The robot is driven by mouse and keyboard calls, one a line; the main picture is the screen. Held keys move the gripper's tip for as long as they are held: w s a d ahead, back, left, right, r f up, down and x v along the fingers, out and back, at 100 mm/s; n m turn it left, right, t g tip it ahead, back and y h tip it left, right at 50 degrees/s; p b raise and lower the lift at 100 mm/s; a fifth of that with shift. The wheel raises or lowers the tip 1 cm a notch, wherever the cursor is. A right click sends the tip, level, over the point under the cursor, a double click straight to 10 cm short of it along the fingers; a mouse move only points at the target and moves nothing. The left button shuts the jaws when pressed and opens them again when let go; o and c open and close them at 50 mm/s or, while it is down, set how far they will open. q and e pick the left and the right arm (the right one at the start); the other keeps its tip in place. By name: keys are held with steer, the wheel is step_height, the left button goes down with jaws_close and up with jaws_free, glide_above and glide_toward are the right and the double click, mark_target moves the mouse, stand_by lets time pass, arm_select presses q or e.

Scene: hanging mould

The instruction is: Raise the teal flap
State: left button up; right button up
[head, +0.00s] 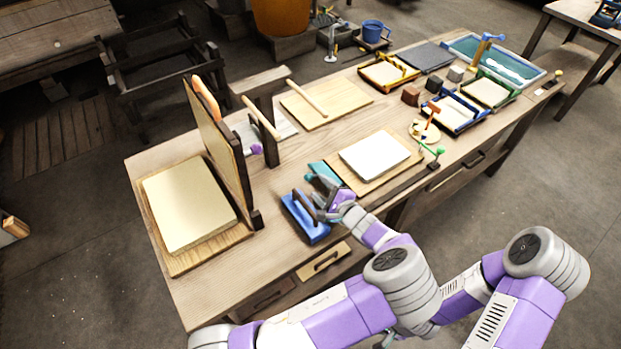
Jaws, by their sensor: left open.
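A small teal piece (318,168), which looks like the teal flap, lies low at the left edge of the board with the white slab. My gripper covers part of it, so its hinge and exact tilt cannot be told. My left gripper (322,198) is open, just in front of the teal piece and over the right side of a blue block (302,222) with a dark upright bar. Whether the fingers touch either one cannot be told.
A white slab (375,154) on a wooden board is right of the gripper. An upright wooden panel (215,140) and a cream block (188,204) stand left. A green-topped tool (432,152) and several coloured trays are farther right. Bare tabletop (275,185) lies between panel and gripper.

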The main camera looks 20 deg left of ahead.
mark_target(311, 180)
arm_select(q)
steer(key=b+x, duration=0.1)
steer(key=x, duration=0.6)
steer(key=shift+w+a+f, duration=0.2)
steer(key=shift+a, duration=0.05)
jaws_close()
